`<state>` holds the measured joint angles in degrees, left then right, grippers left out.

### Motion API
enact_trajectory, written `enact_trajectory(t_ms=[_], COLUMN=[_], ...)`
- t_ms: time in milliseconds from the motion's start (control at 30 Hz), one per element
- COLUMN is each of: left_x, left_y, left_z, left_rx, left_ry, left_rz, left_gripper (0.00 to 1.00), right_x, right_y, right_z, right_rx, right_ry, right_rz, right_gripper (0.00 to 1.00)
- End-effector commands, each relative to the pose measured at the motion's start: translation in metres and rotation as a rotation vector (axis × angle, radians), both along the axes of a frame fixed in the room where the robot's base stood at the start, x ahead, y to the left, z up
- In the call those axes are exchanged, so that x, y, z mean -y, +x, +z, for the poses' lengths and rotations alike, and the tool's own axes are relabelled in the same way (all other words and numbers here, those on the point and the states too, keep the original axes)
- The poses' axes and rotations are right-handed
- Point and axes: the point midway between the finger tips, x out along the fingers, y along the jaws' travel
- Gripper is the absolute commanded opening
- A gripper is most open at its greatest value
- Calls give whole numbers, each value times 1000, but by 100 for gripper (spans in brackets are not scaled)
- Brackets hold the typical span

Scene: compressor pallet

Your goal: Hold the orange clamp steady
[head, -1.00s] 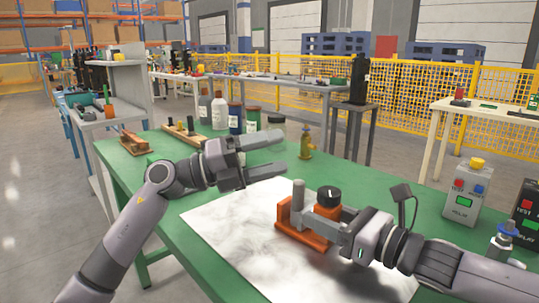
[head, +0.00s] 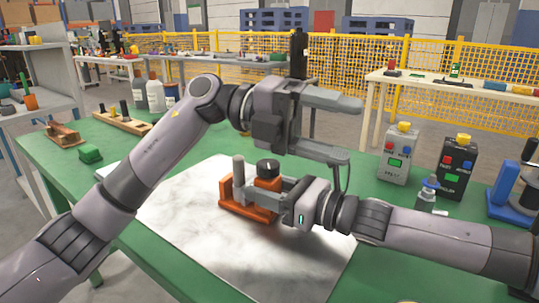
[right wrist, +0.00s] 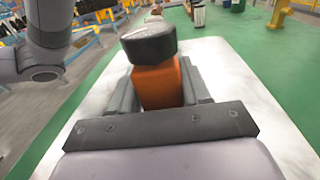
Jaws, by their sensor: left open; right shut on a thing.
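The orange clamp (head: 236,207) stands on a white marbled sheet (head: 185,215) on the green table. It has a grey upright post and an orange block with a black round cap (head: 267,168). My right gripper (head: 262,190) comes from the right and is shut on the clamp. In the right wrist view its two fingers (right wrist: 158,88) lie on either side of the orange block under the black cap (right wrist: 148,43). My left gripper (head: 345,132) is open and empty, raised above and to the right of the clamp, with its fingers pointing right.
Grey and black control boxes (head: 398,158) with coloured buttons stand at the right, near a blue-topped valve (head: 429,190). Bottles (head: 155,95) and wooden racks (head: 120,120) are at the back left. The sheet's front part is clear.

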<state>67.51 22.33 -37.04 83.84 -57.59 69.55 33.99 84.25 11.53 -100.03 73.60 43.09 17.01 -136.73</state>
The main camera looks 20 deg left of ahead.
Motion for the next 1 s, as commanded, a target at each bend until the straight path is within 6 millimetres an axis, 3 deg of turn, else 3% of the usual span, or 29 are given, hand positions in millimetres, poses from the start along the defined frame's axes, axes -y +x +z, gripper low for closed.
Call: enact_trajectory(t_ms=[200,367,533,767,1000], left_x=[44,63,69,47,-13], left_y=[-30,-46,-49,-18,31], left_z=[5,3,-6,-19,-13], left_rx=[-47,-93,-175,-380,-656], left_ry=[227,426,677,1022,1264], left_rz=[-164,-224,-198,59,563], left_gripper=[69,69,69,69,69], right_x=[0,0,0,0,0], right_y=[0,0,0,0,0], right_z=[0,0,0,0,0], right_rx=[0,0,0,0,0], right_ry=[0,0,0,0,0], right_rz=[1,1,1,1,0], right_gripper=[0,0,0,0,0])
